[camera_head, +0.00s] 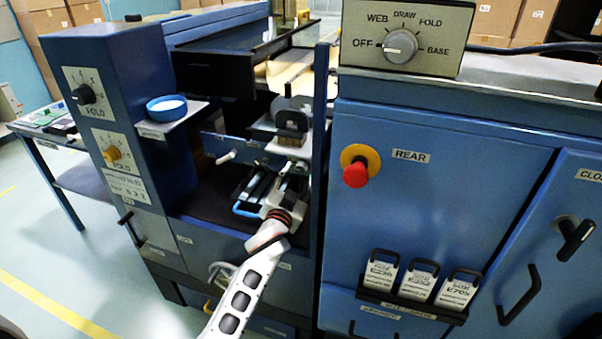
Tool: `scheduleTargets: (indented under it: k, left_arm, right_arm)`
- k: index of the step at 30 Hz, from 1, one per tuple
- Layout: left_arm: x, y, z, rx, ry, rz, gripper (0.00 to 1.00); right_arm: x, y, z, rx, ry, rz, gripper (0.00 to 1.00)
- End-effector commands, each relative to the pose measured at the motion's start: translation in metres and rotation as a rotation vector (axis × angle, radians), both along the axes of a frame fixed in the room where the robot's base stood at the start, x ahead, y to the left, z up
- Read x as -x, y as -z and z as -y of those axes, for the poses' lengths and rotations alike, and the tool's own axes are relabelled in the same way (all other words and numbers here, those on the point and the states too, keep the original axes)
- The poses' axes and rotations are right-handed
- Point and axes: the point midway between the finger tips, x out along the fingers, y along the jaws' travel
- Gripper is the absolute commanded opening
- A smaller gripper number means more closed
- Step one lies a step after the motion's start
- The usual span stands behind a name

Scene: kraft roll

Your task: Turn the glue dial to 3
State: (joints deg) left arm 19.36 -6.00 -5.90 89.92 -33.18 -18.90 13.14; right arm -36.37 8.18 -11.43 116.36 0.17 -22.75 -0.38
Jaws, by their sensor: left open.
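No dial that I can read as glue shows. On the blue cabinet at the left, a black dial (84,94) sits on a white plate marked FOLD. Below it is a yellow dial (112,154) on another numbered plate; its label is too small to read surely. My left arm rises from the bottom middle. Its gripper (288,182) reaches into the machine's recess, to the right of both dials and well apart from them. The gripper is open, though its fingers are hard to separate from the fittings around it. My right gripper is not in view.
A blue round dish (166,108) stands on a small shelf beside the dials. A selector box (403,36), a red button (355,174) and several hanging tags (416,283) are on the right. The floor (60,270) at left is clear.

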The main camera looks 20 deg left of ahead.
Motion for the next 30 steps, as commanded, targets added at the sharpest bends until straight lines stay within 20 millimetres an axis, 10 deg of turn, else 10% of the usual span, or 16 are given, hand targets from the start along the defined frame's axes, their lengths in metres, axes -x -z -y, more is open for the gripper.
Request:
scheduleTargets:
  k: [16, 21, 30]
  left_arm:
    - [-0.025, 0.0, -0.001, -0.001, 0.0, 0.0, 0.41]
    - [-0.024, 0.0, -0.001, -0.001, 0.0, 0.0, 0.05]
    - [-0.025, -0.001, -0.002, -0.003, -0.001, 0.001, 0.04]
  right_arm:
    - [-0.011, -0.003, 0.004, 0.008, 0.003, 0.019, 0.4]
    - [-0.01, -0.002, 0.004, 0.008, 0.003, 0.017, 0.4]
    - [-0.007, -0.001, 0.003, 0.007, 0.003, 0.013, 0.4]
